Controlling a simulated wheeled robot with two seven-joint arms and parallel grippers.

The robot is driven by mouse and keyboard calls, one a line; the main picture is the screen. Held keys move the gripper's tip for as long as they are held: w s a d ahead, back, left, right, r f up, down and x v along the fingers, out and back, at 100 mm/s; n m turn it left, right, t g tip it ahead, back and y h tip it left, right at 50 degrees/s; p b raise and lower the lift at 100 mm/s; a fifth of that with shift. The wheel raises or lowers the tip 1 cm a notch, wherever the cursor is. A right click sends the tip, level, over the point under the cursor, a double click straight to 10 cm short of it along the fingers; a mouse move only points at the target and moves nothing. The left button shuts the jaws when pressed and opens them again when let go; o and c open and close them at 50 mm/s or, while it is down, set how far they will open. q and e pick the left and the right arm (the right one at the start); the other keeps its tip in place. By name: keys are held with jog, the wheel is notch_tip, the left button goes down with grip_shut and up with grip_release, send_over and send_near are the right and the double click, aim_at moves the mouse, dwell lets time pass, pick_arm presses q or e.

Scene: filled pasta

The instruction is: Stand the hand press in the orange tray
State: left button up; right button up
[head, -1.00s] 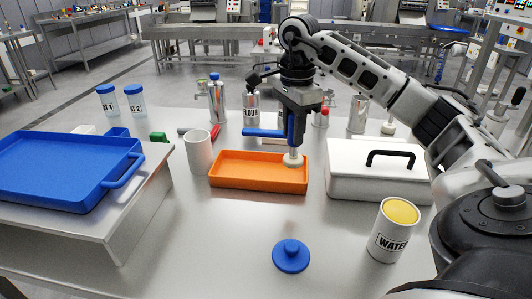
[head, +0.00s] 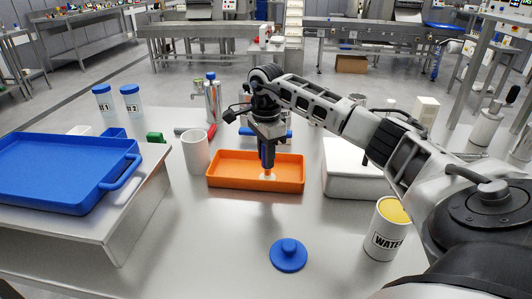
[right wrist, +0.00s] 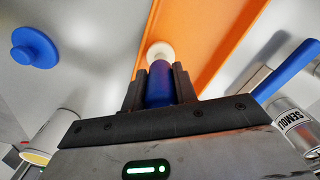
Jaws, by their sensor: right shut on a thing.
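The hand press has a blue handle (right wrist: 159,85) and a round white foot (right wrist: 159,50). My right gripper (head: 267,160) is shut on the handle, with the foot pointing down. In the right wrist view the foot overlaps the tray's near wall (right wrist: 166,20). I cannot tell whether the foot touches the tray. The tray looks empty apart from this. My left gripper is not in view.
A white cup (head: 196,153) stands just left of the tray, and a white box (head: 345,182) on its right. A blue lid (head: 288,255) and a water can (head: 384,238) are nearer me. A blue tray (head: 60,170) sits on a raised stand at left.

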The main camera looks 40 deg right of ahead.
jog(key=shift+f, duration=0.15)
jog(key=o, duration=0.8)
jog(key=shift+o, duration=0.2)
notch_tip(320, 180, up, 12)
jog(key=shift+r, duration=0.25)
